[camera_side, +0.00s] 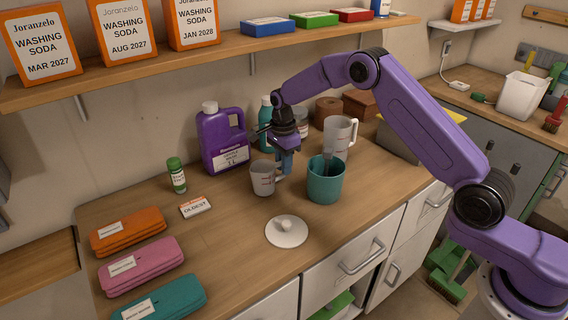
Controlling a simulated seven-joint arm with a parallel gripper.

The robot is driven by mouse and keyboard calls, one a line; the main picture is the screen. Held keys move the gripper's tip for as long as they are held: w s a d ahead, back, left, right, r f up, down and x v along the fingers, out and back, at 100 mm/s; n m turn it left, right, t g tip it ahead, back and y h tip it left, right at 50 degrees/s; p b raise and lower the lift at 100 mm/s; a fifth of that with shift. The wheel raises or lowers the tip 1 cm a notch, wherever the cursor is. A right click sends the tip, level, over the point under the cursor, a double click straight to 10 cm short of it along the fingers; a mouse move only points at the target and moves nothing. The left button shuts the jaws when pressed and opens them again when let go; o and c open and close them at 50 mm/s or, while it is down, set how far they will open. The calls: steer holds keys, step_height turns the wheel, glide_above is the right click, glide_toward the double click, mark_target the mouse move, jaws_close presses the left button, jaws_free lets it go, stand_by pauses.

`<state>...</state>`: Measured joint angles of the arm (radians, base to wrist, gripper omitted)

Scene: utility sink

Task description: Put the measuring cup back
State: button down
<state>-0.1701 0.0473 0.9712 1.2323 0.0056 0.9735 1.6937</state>
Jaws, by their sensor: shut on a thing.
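A small white measuring cup (262,179) with red markings is upright at the middle of the counter. My gripper (285,168) comes down at the cup's right side and is shut on it, at its handle. The fingers partly hide the handle. I cannot tell whether the cup's base touches the counter. A larger pale measuring jug (341,134) stands behind and to the right. An open teal canister (325,185) stands just right of the cup, with something dark sticking up inside it. A round white lid (286,232) with a knob lies in front.
A purple jug (221,140), a teal bottle (265,124) and a green-capped bottle (176,176) stand behind and left. An "OLDEST" card (195,207) lies on the counter. Orange, pink and teal pouches (141,266) lie front left. A shelf (220,55) with washing soda boxes runs above.

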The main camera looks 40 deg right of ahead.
steer(key=shift+f, duration=0.1)
steer(key=c, duration=1.1)
jaws_free()
steer(key=shift+o, duration=0.2)
step_height(320, 180, up, 12)
steer(key=s+a+r+n, duration=0.4)
steer(key=s+a+n, duration=0.2)
steer(key=s+n, duration=0.15)
steer(key=s+r+n, duration=0.2)
steer(key=s+n, duration=0.5)
steer(key=s, duration=0.4)
steer(key=s+d+f+n, duration=0.1)
steer(key=s+d+n, duration=0.3)
steer(key=s+n, duration=0.4)
steer(key=s+d+f+n, duration=0.2)
steer(key=s+d+n, duration=0.3)
steer(key=s, duration=1.3)
steer(key=n, duration=0.3)
steer(key=shift+f+t, duration=0.2)
steer(key=shift+t, duration=0.1)
